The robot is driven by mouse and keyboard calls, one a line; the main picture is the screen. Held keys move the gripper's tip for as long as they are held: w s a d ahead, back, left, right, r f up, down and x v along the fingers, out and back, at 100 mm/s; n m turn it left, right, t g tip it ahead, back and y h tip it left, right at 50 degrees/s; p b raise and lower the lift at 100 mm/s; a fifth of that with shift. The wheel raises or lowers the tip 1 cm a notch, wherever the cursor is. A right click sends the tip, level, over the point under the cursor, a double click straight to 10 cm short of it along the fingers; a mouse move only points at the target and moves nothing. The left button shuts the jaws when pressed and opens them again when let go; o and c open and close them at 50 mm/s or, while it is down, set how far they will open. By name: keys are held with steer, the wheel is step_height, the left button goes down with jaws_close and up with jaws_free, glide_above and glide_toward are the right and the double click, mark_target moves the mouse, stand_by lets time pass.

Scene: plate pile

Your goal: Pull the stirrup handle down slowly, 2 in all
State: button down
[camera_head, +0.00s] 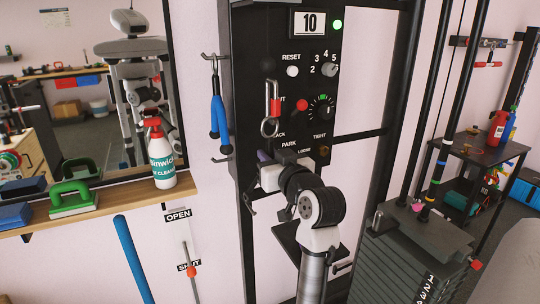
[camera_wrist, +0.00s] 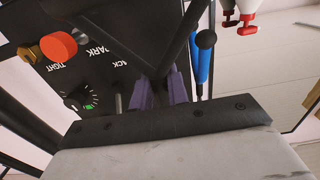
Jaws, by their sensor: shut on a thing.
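My gripper (camera_head: 262,158) is at the lower left of the black control panel (camera_head: 310,75), below the red carabiner. In the wrist view its two purple fingertips (camera_wrist: 162,92) are closed on a dark, thin part. Dark bars spread away from there in a V, which fits the stirrup handle (camera_wrist: 181,38). The grip itself is mostly hidden by my fingers, and in the head view my wrist covers it. The panel counter (camera_head: 310,22) reads 10, and a green lamp (camera_head: 337,24) beside it is lit.
A shelf at the left holds a spray bottle (camera_head: 161,155) and a green brush (camera_head: 72,198). A weight stack (camera_head: 405,260) stands at the right.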

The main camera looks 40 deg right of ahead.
steer(key=shift+f, duration=0.85)
steer(key=shift+f+b, duration=1.05)
steer(key=shift+f, duration=0.1)
